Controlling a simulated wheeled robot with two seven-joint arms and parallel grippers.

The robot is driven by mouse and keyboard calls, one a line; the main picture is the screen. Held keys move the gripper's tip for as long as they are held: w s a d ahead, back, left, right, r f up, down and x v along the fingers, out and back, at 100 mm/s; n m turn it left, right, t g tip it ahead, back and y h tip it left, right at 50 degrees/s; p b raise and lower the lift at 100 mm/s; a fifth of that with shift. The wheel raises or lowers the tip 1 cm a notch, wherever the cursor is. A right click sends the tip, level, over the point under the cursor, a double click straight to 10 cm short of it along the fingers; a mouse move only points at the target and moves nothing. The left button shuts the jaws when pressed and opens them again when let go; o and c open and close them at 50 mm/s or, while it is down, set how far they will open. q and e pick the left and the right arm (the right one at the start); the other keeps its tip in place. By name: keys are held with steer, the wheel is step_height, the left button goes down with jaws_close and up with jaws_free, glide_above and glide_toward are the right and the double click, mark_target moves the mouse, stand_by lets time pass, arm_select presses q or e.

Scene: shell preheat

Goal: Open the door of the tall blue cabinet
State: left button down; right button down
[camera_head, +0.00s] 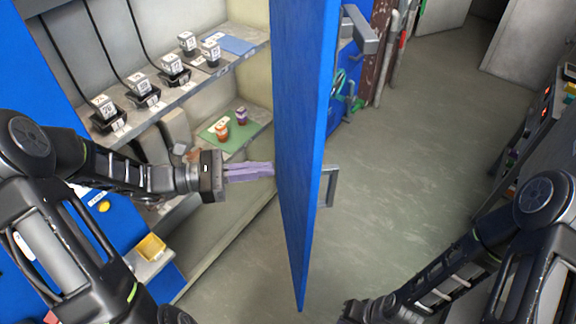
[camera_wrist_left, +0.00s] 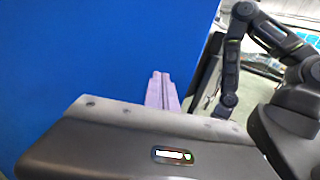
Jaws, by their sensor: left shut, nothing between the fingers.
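The blue cabinet door (camera_head: 303,130) stands open, swung outward and seen at a steep angle. A grey bar handle (camera_head: 331,187) sticks out from its outer side, to the right. The open cabinet's pale inside and shelves (camera_head: 190,90) show on the left. My left gripper (camera_head: 272,169) is shut and empty, with its pale purple fingers pointing at the door's inner face; whether they touch it I cannot tell. In the left wrist view the closed fingers (camera_wrist_left: 160,76) show against the blue panel (camera_wrist_left: 90,50). My right arm comes in at lower right; its fingers do not show.
Shelves hold several labelled cubes on black stands (camera_head: 104,106) and small jars (camera_head: 222,132) on a green mat. A yellow bin (camera_head: 151,246) sits low on the left. The grey floor (camera_head: 430,140) is clear right of the door. A dark machine (camera_head: 540,130) stands at the far right.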

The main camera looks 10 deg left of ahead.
mark_target(303, 165)
arm_select(q)
steer(key=p+x, duration=0.1)
steer(key=x, duration=0.5)
steer(key=shift+w+d, duration=0.1)
